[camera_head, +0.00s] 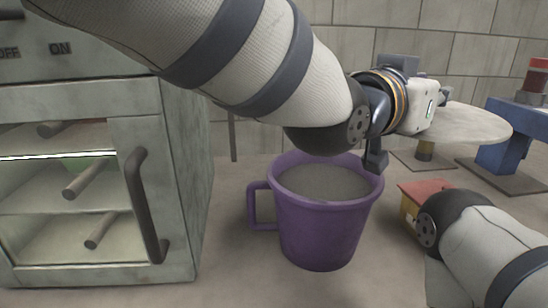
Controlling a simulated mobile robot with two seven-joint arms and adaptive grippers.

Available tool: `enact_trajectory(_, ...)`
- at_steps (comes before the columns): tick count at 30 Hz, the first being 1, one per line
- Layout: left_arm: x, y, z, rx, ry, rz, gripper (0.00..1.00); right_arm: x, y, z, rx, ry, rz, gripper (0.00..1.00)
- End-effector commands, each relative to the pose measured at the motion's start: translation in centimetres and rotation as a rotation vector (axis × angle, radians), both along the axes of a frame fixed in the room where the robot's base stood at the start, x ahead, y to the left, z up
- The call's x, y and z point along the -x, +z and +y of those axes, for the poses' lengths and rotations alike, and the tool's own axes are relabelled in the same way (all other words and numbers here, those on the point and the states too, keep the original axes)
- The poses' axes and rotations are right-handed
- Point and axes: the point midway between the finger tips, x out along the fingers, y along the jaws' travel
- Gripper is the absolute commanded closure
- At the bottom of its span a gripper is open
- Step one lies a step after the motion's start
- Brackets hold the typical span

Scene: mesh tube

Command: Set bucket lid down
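A purple bucket (318,230) with a side handle stands upright right of centre. A flat grey surface (325,182) shows inside its rim; I cannot tell whether this is the lid, contents or the inner bottom. My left arm reaches across from the upper left, and its wrist is above and right of the bucket. A dark part of my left gripper (375,161) hangs by the bucket's right rim; its fingertips and any grip are unclear. A pale round disc (465,121) shows behind the wrist; I cannot tell whether it is the lid. My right arm shows at lower right, its gripper out of view.
A grey cabinet (190,170) with a dark handle and open-looking shelves stands at left. A red-topped box (424,188) sits right of the bucket, beside my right arm. A blue device (508,140) stands at far right. A tiled wall closes the back.

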Motion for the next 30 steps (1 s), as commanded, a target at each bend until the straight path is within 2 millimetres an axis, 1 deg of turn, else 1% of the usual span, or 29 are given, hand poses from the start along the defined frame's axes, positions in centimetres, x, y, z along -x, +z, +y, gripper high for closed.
enact_trajectory(2,-1.4,-1.2,1.5,0.003,0.005,0.012,1.00,0.4,-0.4,0.0,0.000,0.000,0.016,0.60)
enact_trajectory(6,-4.3,-3.5,5.1,0.004,0.006,0.017,1.00,1.1,-1.1,0.0,0.000,0.000,0.041,0.60)
enact_trajectory(8,-5.4,-4.3,6.6,0.003,0.005,0.015,1.00,1.3,-1.3,0.0,0.000,0.000,0.049,0.60)
enact_trajectory(9,-6.0,-5.0,7.3,0.002,0.004,0.015,1.00,1.5,-1.4,0.0,0.000,0.000,0.053,0.60)
enact_trajectory(12,-6.9,-7.2,8.7,0.000,0.003,0.014,1.00,1.8,-1.8,0.0,0.000,0.001,0.065,0.60)
enact_trajectory(15,-7.6,-8.4,9.5,0.001,0.001,0.009,1.00,1.9,-1.9,0.0,0.000,0.001,0.070,0.60)
enact_trajectory(20,-8.0,-9.1,10.1,0.001,0.001,0.004,1.00,2.0,-2.0,0.0,0.000,0.001,0.073,0.60)
enact_trajectory(23,-8.5,-10.2,10.8,0.001,0.002,0.008,1.00,2.2,-2.2,0.0,0.000,0.001,0.080,0.60)
enact_trajectory(27,-8.4,-12.4,10.7,0.000,0.001,0.004,1.00,2.0,-2.0,0.0,0.000,0.001,0.072,0.60)
enact_trajectory(30,-8.4,-12.5,10.8,0.001,0.002,0.000,1.00,2.0,-2.0,0.0,0.000,0.001,0.072,0.60)
